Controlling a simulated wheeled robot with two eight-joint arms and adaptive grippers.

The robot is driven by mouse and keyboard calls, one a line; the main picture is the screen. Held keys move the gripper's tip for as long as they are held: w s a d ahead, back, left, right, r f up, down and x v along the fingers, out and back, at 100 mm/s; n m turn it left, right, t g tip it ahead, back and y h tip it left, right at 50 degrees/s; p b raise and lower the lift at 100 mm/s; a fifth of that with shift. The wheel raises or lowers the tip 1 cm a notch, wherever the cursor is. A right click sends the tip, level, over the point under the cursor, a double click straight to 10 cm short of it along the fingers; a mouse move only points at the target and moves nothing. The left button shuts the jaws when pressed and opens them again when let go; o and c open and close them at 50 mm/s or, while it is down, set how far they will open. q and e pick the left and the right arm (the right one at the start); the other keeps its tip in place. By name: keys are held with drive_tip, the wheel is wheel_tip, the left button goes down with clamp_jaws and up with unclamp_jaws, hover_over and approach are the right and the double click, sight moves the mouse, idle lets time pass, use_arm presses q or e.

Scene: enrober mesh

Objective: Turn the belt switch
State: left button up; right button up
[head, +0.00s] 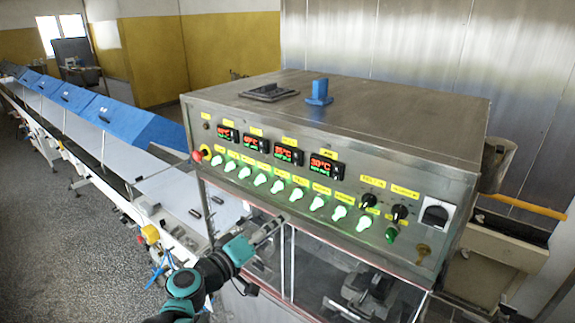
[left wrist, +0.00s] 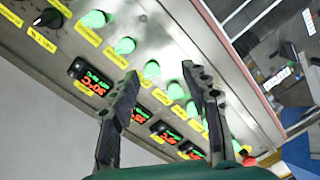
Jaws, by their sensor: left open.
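The steel control panel (head: 330,190) carries a row of green-lit knobs (head: 295,194) under several red-and-green displays. Two black knobs, a left one (head: 367,201) and a right one (head: 400,212), sit at its right end. The yellow labels are too small to read, so I cannot tell which knob is the belt switch. My left gripper (head: 272,231) is open and empty, in front of and below the green knobs. In the left wrist view, its fingers (left wrist: 163,76) stand apart before the panel, with green knobs (left wrist: 151,69) showing between them. A black knob (left wrist: 48,18) shows at upper left. My right gripper is not visible.
A red button (head: 197,156) is at the panel's left end, and a white-framed main switch (head: 435,215) at its right. A clear guard (head: 320,265) lies below the panel. A conveyor with blue covers (head: 130,118) runs off to the left.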

sight(293, 198)
use_arm(q)
drive_tip(key=shift+n+t, duration=0.3)
drive_tip(key=shift+t, duration=0.1)
drive_tip(key=w+d+r, duration=0.1)
drive_tip(key=w, duration=0.1)
drive_tip(key=w+d+p, duration=0.1)
drive_tip(key=w, duration=0.1)
drive_tip(key=w+d+r, duration=0.1)
drive_tip(key=w, duration=0.2)
drive_tip(key=shift+w+d+r, duration=0.1)
drive_tip(key=shift+d+r, duration=0.2)
drive_tip(key=shift+d, duration=0.05)
drive_tip(key=shift+w+d+p, duration=0.2)
drive_tip(key=shift+p, duration=0.1)
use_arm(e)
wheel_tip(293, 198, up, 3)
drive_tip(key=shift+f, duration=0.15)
use_arm(q)
clamp_jaws()
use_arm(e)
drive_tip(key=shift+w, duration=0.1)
